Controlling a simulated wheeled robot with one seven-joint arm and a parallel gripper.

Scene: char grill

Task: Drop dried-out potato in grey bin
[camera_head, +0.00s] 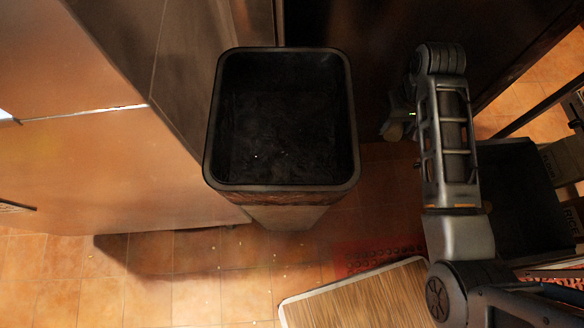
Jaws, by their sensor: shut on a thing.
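The grey bin (282,188) stands upright in the middle of the view, open at the top. Its inside looks dark and empty apart from a few tiny pale specks. My gripper (397,124) is just to the right of the bin's rim and is small and dim in this view, partly hidden by my arm. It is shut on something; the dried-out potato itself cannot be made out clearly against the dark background.
A metal cabinet (80,165) stands close on the bin's left. A dark crate (515,200) and shelving are at the right behind my arm. A wooden-topped board (360,300) is at the bottom. Tiled floor (200,285) is clear below the bin.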

